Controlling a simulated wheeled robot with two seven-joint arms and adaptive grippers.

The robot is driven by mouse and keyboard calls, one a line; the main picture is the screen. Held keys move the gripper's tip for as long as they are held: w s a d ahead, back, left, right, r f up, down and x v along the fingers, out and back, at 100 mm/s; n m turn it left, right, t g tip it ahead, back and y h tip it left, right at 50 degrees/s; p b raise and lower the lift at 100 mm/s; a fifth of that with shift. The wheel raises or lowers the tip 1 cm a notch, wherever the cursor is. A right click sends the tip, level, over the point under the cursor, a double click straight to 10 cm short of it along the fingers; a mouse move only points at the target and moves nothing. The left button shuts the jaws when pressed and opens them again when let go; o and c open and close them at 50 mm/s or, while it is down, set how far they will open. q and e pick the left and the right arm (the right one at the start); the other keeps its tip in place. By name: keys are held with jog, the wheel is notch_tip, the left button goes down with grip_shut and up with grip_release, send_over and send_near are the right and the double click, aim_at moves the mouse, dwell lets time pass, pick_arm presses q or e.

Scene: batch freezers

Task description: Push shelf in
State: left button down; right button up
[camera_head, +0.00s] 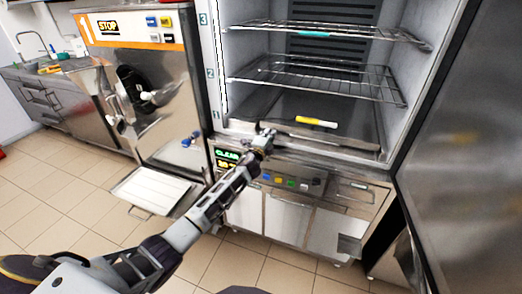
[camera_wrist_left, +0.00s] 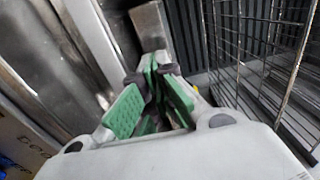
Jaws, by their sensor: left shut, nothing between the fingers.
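The open freezer cabinet holds two wire shelves. The upper wire shelf (camera_head: 335,31) and the middle wire shelf (camera_head: 325,78) are seen in the head view, with numbers on the left frame. Wire grids (camera_wrist_left: 254,40) also show at the right of the left wrist view. My left gripper (camera_head: 266,135) is at the front lower edge of the cabinet opening, below the middle shelf. In the left wrist view its green-padded fingers (camera_wrist_left: 160,85) are shut and empty. I cannot tell whether it touches the cabinet. My right gripper is not in view.
A yellow and white object (camera_head: 316,122) lies on the cabinet floor. The open door (camera_head: 465,140) stands at the right. A steel machine (camera_head: 150,90) with a tray (camera_head: 157,190) stands at the left. Tiled floor (camera_head: 60,200) is clear at the lower left.

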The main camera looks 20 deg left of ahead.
pick_arm(q)
jog(key=shift+s+r, duration=0.2)
jog(key=shift+s, duration=0.2)
jog(key=shift+s+f, duration=0.1)
jog(key=shift+f, duration=0.15)
jog(key=shift+s, duration=1.05)
jog(key=s, duration=0.6)
jog(key=shift+s, duration=0.35)
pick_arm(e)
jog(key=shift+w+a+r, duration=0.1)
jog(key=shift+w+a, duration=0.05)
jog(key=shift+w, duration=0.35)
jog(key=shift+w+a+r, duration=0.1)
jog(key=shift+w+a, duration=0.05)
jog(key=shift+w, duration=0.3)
